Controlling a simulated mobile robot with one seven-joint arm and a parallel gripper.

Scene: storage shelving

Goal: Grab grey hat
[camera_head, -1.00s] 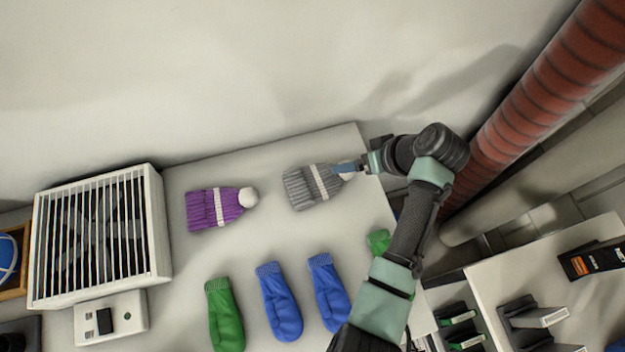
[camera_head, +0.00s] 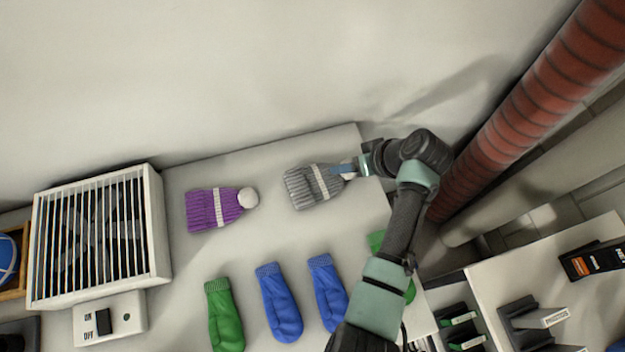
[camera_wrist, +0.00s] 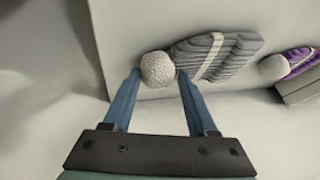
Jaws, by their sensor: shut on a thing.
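The grey knitted hat (camera_head: 298,187) with a white band lies on the white shelf top near its right end. In the wrist view the grey hat (camera_wrist: 222,62) points its white pompom (camera_wrist: 157,69) toward me. My gripper (camera_head: 345,170) reaches in from the right at the pompom end. In the wrist view my gripper (camera_wrist: 155,78) has its two blue fingers on either side of the pompom, shut on it. In the head view the fingers partly hide the pompom.
A purple hat (camera_head: 214,208) lies left of the grey one. Two blue mittens (camera_head: 279,300) and a green mitten (camera_head: 224,315) lie in front. A white fan heater (camera_head: 100,235) stands at the left. A red ribbed pipe (camera_head: 530,95) rises behind my arm.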

